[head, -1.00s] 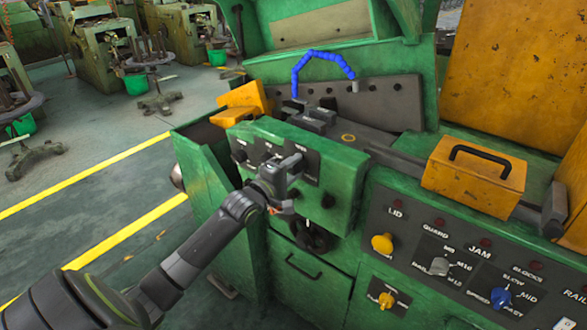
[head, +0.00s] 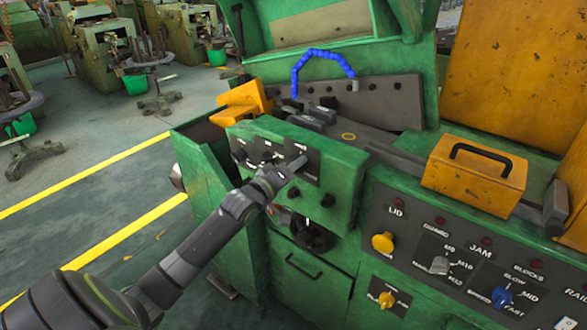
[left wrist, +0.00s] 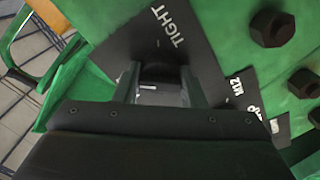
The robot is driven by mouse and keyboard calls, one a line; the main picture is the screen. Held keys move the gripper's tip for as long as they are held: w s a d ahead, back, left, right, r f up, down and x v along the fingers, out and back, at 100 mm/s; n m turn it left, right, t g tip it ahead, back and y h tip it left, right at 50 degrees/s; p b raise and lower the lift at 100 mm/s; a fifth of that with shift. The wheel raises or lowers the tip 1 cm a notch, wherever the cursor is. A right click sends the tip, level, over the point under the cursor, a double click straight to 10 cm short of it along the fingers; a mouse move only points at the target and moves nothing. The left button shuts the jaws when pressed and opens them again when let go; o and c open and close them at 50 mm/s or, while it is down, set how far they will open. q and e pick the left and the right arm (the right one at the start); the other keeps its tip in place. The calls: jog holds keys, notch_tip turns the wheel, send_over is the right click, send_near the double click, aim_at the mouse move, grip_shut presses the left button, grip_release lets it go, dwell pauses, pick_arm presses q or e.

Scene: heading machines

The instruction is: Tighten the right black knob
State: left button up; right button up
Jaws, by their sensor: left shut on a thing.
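My left gripper (head: 290,170) is at the right-hand plate on the green machine's front block (head: 325,205). In the left wrist view its two fingers (left wrist: 158,88) are on either side of a dark knob (left wrist: 158,72), shut on it; the fingers hide much of the knob. A black plate (left wrist: 190,42) with the word TIGHT lies behind the knob. In the head view my gripper covers the right knob, and the other black knobs on the block show to its left. My right gripper is not in view.
Dark hex bolts (left wrist: 272,27) stick out beside the plate. Below the block are a black handwheel (head: 312,235) and a drawer handle (head: 303,267). A control panel with a yellow knob (head: 383,242) and a blue knob (head: 501,297) is to the right.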

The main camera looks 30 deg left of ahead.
pick_arm(q)
jog(key=m+b, duration=0.1)
jog(key=m, duration=0.2)
jog(key=shift+f+m, duration=0.15)
jog(key=shift+m, duration=0.25)
jog(key=m+b, duration=0.2)
jog(key=m, duration=0.2)
jog(key=shift+m, duration=0.3)
jog(key=m+b, duration=0.2)
jog(key=m, duration=0.2)
jog(key=shift+m+b, duration=0.65)
jog(key=shift+m, duration=1.05)
jog(key=o, duration=1)
jog(key=shift+s, duration=0.1)
